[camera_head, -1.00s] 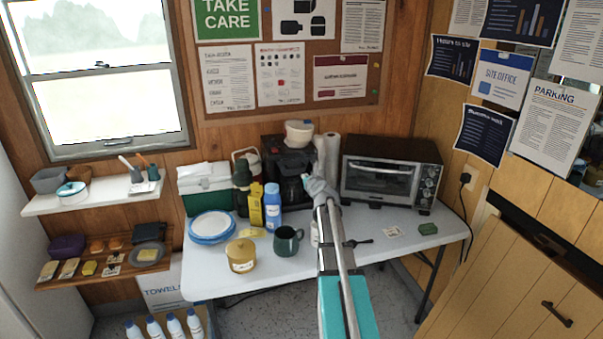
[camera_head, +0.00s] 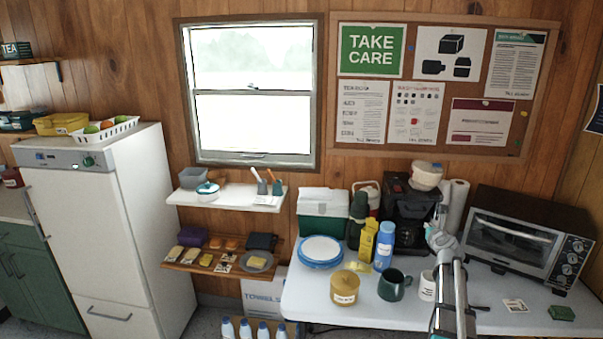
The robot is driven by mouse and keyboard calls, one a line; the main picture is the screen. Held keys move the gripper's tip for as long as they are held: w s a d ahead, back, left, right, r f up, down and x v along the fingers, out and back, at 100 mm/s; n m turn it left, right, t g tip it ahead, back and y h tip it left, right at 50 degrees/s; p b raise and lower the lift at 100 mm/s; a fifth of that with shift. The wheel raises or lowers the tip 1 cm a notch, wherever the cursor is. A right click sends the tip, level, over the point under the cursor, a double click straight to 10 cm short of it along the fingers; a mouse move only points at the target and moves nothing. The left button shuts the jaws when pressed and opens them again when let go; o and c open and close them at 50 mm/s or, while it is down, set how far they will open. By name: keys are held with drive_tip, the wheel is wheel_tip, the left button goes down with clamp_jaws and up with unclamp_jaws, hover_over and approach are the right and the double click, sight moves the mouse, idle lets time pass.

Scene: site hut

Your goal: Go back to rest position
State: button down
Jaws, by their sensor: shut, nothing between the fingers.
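My gripper (camera_head: 434,230) is at the end of my raised arm, at the right of the head view. It is shut and holds nothing. It shows in front of the coffee maker (camera_head: 405,205), left of the toaster oven (camera_head: 514,240). The white table (camera_head: 455,306) lies below it. A white mug (camera_head: 427,286) stands just left of my arm, and a dark green mug (camera_head: 393,285) stands further left. The distance between my gripper and the things behind it is hard to tell.
On the table also stand a mustard canister (camera_head: 345,288), blue-rimmed plates (camera_head: 320,252), a blue bottle (camera_head: 384,245) and a green cooler box (camera_head: 323,213). Wall shelves (camera_head: 223,198) hang left. A white fridge (camera_head: 108,225) stands further left. A green sponge (camera_head: 561,313) lies at the table's right.

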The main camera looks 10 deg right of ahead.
drive_tip(key=s+a+f+n+g+y+p, duration=0.1)
drive_tip(key=s+a+f+n+g+y, duration=0.1)
drive_tip(key=a+n, duration=0.6)
drive_tip(key=s+a+f+n+g+y, duration=0.1)
drive_tip(key=a+f+n+g+y, duration=0.3)
drive_tip(key=a, duration=0.6)
drive_tip(key=s+a+f+n+y+p, duration=0.1)
drive_tip(key=s+a+n, duration=0.1)
drive_tip(key=a+n, duration=0.65)
drive_tip(key=s+a+f+n+g+h, duration=0.1)
drive_tip(key=s+a+f+n+g, duration=0.1)
drive_tip(key=s+a+n+g, duration=0.2)
drive_tip(key=s+a+f+n+g+h+p, duration=0.1)
drive_tip(key=s+a+n+g, duration=0.4)
drive_tip(key=s+a+n, duration=0.5)
drive_tip(key=shift+s+a+f+n, duration=0.25)
drive_tip(key=shift+s+f+n, duration=0.5)
drive_tip(key=shift+s+n, duration=1.7)
